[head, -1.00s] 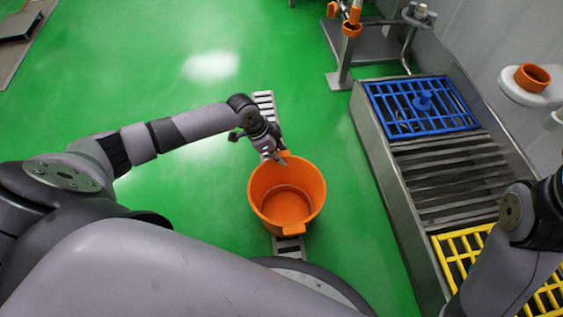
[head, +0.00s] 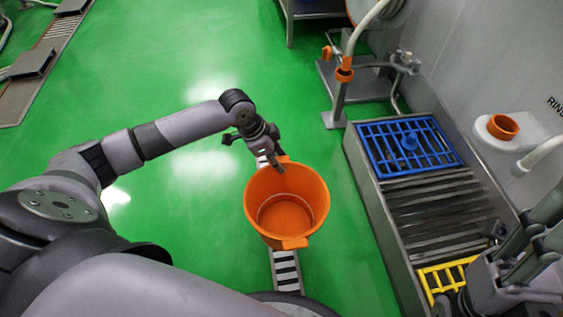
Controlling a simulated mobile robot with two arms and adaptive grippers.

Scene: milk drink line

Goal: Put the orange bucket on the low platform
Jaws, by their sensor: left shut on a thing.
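The orange bucket (head: 286,235) is upright and empty, in front of me at the middle of the view. My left gripper (head: 279,169) comes in from the left and is shut on the far rim of the bucket. The bucket hides part of the floor drain beneath it; I cannot tell exactly how high its base is. A low metal platform (head: 328,88) stands on the floor at the upper right, partly behind a pipe stand; I cannot tell if it is the task's platform. My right gripper (head: 538,235) is at the lower right over the trough, its fingertips unclear.
A steel trough (head: 365,190) with a blue grid (head: 385,160) and a yellow grid (head: 428,285) runs along the right wall. A pipe stand (head: 338,100) with orange fittings stands beyond it. The green floor between is clear.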

